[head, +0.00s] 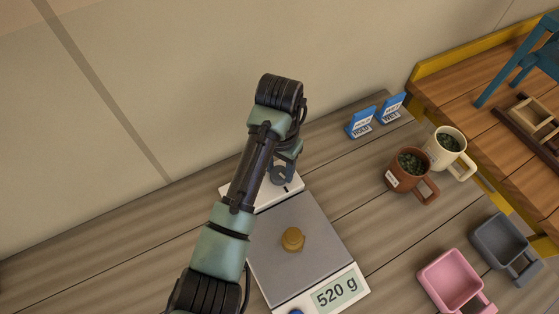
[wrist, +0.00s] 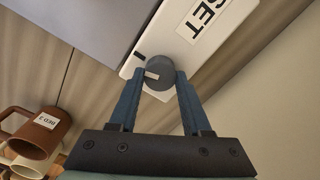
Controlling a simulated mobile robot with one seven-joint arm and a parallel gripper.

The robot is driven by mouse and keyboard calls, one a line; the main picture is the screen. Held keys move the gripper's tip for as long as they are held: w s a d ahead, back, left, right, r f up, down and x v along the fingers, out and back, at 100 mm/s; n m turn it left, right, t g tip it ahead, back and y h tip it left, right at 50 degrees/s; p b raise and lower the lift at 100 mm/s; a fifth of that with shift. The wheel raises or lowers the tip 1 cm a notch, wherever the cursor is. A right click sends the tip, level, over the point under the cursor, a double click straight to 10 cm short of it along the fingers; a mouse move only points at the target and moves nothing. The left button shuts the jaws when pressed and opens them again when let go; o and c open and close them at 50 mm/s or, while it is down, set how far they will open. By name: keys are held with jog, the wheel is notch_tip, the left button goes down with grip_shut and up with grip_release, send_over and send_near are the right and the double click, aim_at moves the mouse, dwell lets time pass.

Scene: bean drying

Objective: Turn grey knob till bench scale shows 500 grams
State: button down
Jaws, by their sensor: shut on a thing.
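The bench scale has a grey weighing plate (head: 300,232) and a white body. Its display (head: 337,291) reads 520 g. A small brass-coloured piece (head: 292,239) stands on the plate. The grey knob (wrist: 159,73) is on the white panel at the scale's back end, with a pale mark on it and a black mark on the panel beside it. My gripper (wrist: 160,83) is shut on the grey knob, one blue finger on each side. In the head view my arm partly covers the knob and the panel.
A brown mug (head: 405,172) and a cream mug (head: 446,147), both with dark green contents, stand right of the scale. Two blue-and-white cards (head: 361,122) stand behind them. A pink scoop (head: 450,280) and a grey scoop (head: 499,242) lie at the front right. The wall is behind.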

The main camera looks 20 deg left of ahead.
aim_at(280, 171)
jog(key=shift+r+n+p, duration=0.1)
jog(key=shift+n+p, duration=1.2)
jog(key=shift+n, duration=0.3)
jog(key=shift+c, duration=1.8)
grip_release()
notch_tip(280, 171, up, 13)
jog(key=p, duration=0.5)
jog(key=shift+p, duration=0.35)
jog(key=shift+w, duration=0.15)
